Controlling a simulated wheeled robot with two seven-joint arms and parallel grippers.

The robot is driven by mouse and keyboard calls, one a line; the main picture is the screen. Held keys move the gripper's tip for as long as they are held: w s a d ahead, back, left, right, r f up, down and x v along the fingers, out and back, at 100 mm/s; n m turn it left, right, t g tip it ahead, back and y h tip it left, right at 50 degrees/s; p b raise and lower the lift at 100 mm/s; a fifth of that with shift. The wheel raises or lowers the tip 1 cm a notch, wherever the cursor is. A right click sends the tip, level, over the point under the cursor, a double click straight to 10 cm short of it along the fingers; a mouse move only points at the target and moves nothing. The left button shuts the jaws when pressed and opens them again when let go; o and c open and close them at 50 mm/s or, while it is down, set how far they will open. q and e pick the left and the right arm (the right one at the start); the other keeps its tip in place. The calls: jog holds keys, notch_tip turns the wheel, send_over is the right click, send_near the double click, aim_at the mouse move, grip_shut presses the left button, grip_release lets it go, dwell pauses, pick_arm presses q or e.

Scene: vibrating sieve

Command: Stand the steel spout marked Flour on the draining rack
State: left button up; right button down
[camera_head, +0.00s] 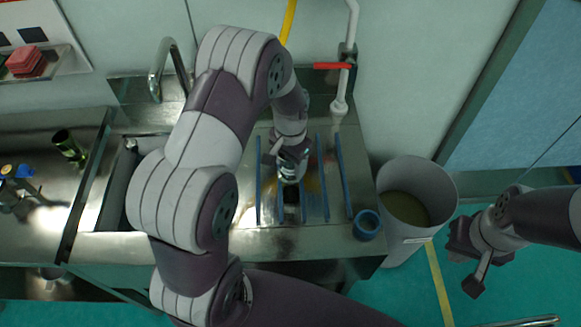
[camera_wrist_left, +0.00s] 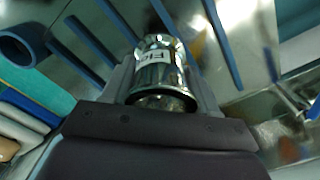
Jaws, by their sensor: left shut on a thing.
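A shiny steel spout (camera_wrist_left: 163,68) sits between the fingers of my left gripper (camera_wrist_left: 160,85) in the left wrist view. Its white label shows letters starting "Fl"; the rest is unclear. In the head view my left gripper (camera_head: 290,160) is over the draining rack, shut on the spout (camera_head: 291,172), which is partly hidden by the gripper. The draining rack shows as several parallel blue bars (camera_head: 345,178) on the steel counter. I cannot tell whether the spout touches the rack. My right gripper (camera_head: 468,262) is empty, off to the right over the floor, its fingers apart.
A blue ring (camera_head: 367,225) stands at the counter's front right corner. A grey bin (camera_head: 437,185) stands beside it. A sink with a tap (camera_head: 158,68) is at left, partly behind my left arm. A red-handled pipe (camera_head: 335,66) is behind.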

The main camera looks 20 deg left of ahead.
aim_at(290, 171)
pick_arm(q)
notch_tip(290, 171, down, 3)
jog(key=shift+s+r+p, duration=0.1)
jog(key=shift+p, duration=0.3)
jog(key=shift+f, duration=0.5)
jog(key=shift+f, duration=0.2)
jog(key=o, duration=1.3)
jog(key=shift+c, duration=0.2)
